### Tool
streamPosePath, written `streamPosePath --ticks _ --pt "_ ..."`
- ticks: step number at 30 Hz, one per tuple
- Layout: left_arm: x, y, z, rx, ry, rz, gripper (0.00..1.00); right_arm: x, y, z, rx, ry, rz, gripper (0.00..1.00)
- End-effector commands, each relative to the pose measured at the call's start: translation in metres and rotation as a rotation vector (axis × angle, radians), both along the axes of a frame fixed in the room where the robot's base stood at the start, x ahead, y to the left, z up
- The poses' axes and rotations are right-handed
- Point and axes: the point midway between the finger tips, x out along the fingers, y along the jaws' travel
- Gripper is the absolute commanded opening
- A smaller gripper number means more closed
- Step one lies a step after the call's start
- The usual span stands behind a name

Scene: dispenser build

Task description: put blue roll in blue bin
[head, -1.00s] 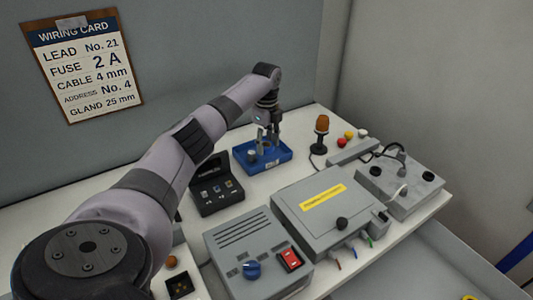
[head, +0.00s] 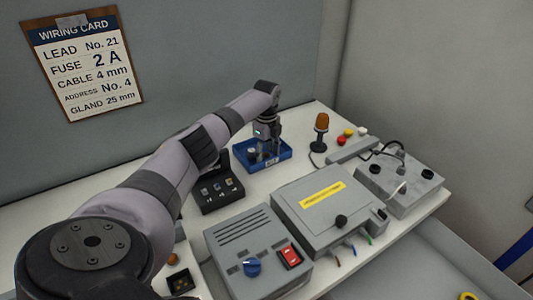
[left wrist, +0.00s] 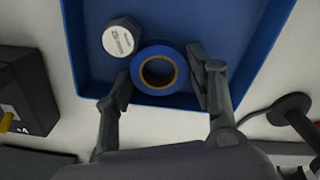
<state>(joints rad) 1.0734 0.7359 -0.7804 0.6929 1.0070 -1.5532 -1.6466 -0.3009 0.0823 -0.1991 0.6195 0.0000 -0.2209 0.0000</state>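The blue roll (left wrist: 139,66), a ring of tape with a tan core, lies flat between the two fingers of my left gripper (left wrist: 160,75) in the left wrist view. The fingers sit close against its opposite sides, so the gripper looks shut on it. It is inside the outline of the blue bin (left wrist: 84,62), near the front wall; I cannot tell whether it touches the floor. In the head view my left gripper (head: 269,152) reaches down into the blue bin (head: 262,166), and the roll is hardly visible. My right gripper is not in view.
A grey round part with a white labelled top (left wrist: 119,39) stands in the bin, left of the roll. Grey boxes (head: 322,208) stand in front.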

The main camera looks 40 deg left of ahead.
Motion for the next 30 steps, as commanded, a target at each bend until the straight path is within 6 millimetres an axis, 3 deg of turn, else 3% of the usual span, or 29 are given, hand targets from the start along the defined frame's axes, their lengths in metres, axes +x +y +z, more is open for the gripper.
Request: streamPosePath --ticks 11,24,30 --pt "0.001 0.000 0.007 -0.001 -0.002 0.000 0.53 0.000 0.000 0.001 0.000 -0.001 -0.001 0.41" --pt "0.001 0.000 0.093 -0.001 -0.004 0.000 0.53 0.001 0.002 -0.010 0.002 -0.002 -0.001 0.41" --pt "0.001 0.000 0.117 -0.001 -0.001 0.000 0.53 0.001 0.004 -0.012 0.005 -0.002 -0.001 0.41"
